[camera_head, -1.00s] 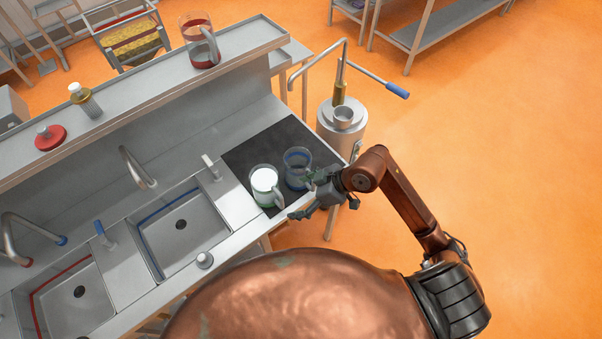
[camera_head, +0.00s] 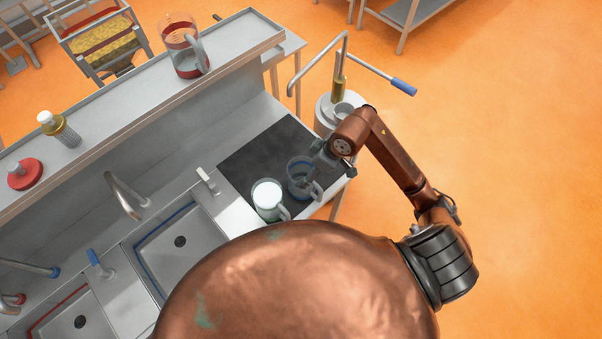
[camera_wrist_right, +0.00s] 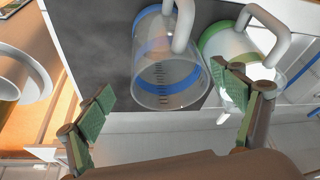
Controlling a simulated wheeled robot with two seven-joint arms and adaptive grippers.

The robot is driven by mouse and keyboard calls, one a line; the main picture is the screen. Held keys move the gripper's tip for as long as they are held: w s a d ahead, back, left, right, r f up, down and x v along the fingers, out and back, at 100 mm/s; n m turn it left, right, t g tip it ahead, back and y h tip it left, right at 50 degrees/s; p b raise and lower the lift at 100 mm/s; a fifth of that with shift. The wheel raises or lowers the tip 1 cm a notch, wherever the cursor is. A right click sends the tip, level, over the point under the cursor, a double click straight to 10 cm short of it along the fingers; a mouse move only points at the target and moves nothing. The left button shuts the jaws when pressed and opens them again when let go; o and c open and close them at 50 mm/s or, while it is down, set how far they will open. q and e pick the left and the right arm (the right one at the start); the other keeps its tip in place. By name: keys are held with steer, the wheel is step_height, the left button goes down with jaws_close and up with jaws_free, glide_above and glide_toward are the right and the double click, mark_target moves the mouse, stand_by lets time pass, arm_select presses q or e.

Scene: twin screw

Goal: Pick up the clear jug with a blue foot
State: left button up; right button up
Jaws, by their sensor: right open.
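The clear jug with a blue foot (camera_head: 296,184) stands on a dark mat (camera_head: 262,150) at the right end of the counter. In the right wrist view this jug (camera_wrist_right: 165,72) shows its blue bands, dark measuring marks and a pale handle. My right gripper (camera_head: 318,166) is at the jug's right side and partly covers it in the head view. In the wrist view its green-padded fingers (camera_wrist_right: 168,100) are spread wide with nothing held, and the jug appears ahead between them. Whether they touch it I cannot tell. My left gripper is not in view.
A jug with a green foot and white contents (camera_head: 267,197) stands close on the left; it also shows in the wrist view (camera_wrist_right: 222,42). A red-footed jug (camera_head: 184,52) is on the raised shelf. A metal cylinder (camera_head: 326,112) stands beyond the counter's end. Sinks (camera_head: 182,245) are at left.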

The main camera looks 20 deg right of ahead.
steer(key=x, duration=0.4)
steer(key=p+x, duration=0.1)
steer(key=x, duration=0.1)
steer(key=shift+s+a+f, duration=0.25)
steer(key=shift+a+f, duration=0.05)
steer(key=shift+a, duration=0.1)
steer(key=shift+w+a+f, duration=0.1)
steer(key=shift+w+f, duration=0.05)
steer(key=shift+f, duration=0.3)
steer(key=c, duration=0.6)
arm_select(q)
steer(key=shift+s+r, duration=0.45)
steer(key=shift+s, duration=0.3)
arm_select(e)
steer(key=c, duration=0.8)
steer(key=shift+o, duration=0.2)
steer(key=shift+r, duration=0.1)
